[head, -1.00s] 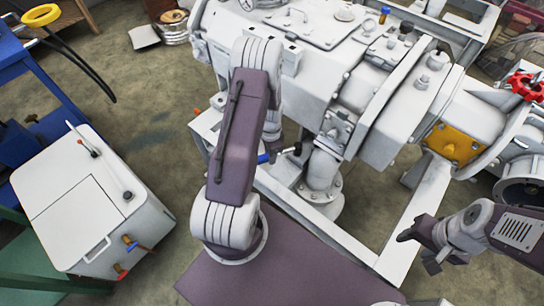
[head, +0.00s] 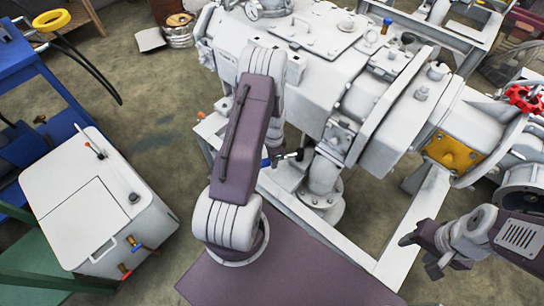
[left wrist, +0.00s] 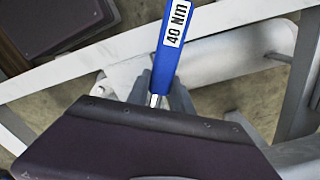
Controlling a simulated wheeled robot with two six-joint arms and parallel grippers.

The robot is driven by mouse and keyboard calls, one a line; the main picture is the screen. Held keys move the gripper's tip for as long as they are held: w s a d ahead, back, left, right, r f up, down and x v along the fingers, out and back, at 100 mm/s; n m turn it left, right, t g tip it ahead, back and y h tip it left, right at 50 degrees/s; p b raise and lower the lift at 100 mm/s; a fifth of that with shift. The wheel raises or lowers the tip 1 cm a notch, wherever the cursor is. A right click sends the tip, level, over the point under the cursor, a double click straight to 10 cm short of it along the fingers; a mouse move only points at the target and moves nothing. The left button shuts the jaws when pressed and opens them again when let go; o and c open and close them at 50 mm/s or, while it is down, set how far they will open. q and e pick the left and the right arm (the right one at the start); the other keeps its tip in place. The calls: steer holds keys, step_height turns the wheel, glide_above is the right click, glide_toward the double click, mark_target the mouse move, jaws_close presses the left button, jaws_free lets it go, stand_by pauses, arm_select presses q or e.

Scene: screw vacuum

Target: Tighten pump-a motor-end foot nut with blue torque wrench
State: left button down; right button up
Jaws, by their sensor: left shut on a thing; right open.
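The blue torque wrench (left wrist: 172,45), labelled 40 Nm, runs up from my left gripper (left wrist: 160,90) in the left wrist view. The left gripper is shut on it, and its dark wrist housing hides the lower part. In the head view my left arm hides that gripper; only a small blue piece of the wrench (head: 266,163) shows beside the arm, near the frame. The large grey pump unit (head: 300,75) stands on a pale steel frame (head: 400,245). I cannot make out the foot nut. My right gripper (head: 420,255) is open and empty at the right, above the frame's corner.
A white cabinet box (head: 70,205) with small taps stands at the left, beside a blue bench (head: 45,85). Bare floor lies between the cabinet and the frame.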

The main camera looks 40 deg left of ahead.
arm_select(q)
steer(key=shift+s+d, duration=0.15)
steer(key=shift+s, duration=0.05)
step_height(320, 180, up, 5)
steer(key=p, duration=0.5)
steer(key=shift+w, duration=0.15)
stand_by(0.4)
steer(key=shift+f, duration=0.1)
